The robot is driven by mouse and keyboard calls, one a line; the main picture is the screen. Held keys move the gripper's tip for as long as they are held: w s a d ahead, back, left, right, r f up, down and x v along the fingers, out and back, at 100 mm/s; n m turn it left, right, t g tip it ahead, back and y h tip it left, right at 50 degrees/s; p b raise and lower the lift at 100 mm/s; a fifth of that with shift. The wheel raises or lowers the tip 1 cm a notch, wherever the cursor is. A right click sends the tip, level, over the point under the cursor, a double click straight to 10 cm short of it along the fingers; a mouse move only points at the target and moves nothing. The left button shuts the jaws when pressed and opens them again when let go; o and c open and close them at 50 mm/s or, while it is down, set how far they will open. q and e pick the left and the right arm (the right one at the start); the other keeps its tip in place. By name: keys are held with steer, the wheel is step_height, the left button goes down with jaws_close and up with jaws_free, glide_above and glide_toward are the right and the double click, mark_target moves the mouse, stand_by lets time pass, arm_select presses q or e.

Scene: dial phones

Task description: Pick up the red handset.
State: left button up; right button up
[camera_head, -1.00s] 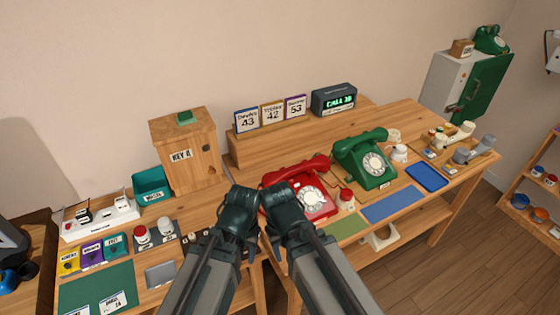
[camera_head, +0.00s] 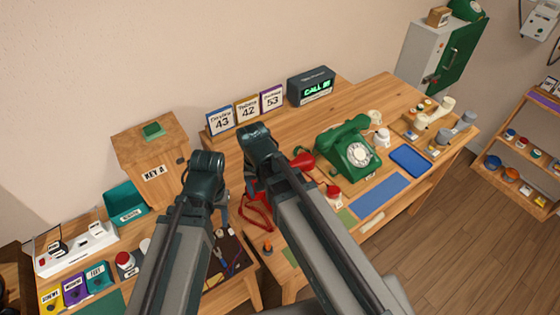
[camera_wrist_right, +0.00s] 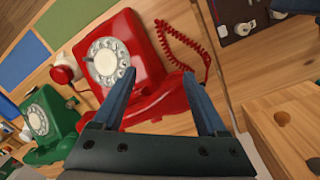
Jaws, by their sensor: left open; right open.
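The red handset (camera_wrist_right: 158,104) lies across the top of the red dial phone (camera_wrist_right: 145,45) in the right wrist view. My right gripper (camera_wrist_right: 159,74) is open, its two blue fingers reaching over the handset with one on each side in that picture. I cannot tell whether they touch it. In the head view my right gripper (camera_head: 258,142) and arm hide most of the red phone; one red end of the handset (camera_head: 303,162) shows right of the arm. My left gripper (camera_head: 206,166) is to the left, near the wooden key box, open with no object seen in it.
A green dial phone (camera_head: 352,150) stands right of the red one. A wooden key box (camera_head: 152,155) stands at the left. Number cards (camera_head: 247,109) and a call display (camera_head: 311,86) stand on the back shelf. A blue mat (camera_head: 381,194) lies clear at the front right.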

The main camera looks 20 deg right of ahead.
arm_select(q)
step_height(320, 180, up, 11)
steer(key=p, duration=0.9)
arm_select(e)
steer(key=w+d+r+m, duration=0.8)
steer(key=w+r+m, duration=0.1)
steer(key=r+m, duration=0.2)
steer(key=shift+y, duration=0.4)
step_height(320, 180, down, 9)
steer(key=b, duration=0.9)
arm_select(q)
step_height(320, 180, down, 9)
steer(key=shift+r, duration=0.15)
arm_select(e)
steer(key=shift+r, duration=0.15)
arm_select(q)
steer(key=shift+s, duration=0.1)
arm_select(e)
steer(key=f+b, duration=0.5)
steer(key=shift+s+a+f, duration=0.15)
steer(key=shift+s+f, duration=0.05)
steer(key=shift+s, duration=0.1)
arm_select(q)
step_height(320, 180, down, 5)
steer(key=shift+f, duration=0.1)
arm_select(e)
steer(key=shift+r, duration=0.15)
steer(key=shift+c, duration=0.3)
jaws_close()
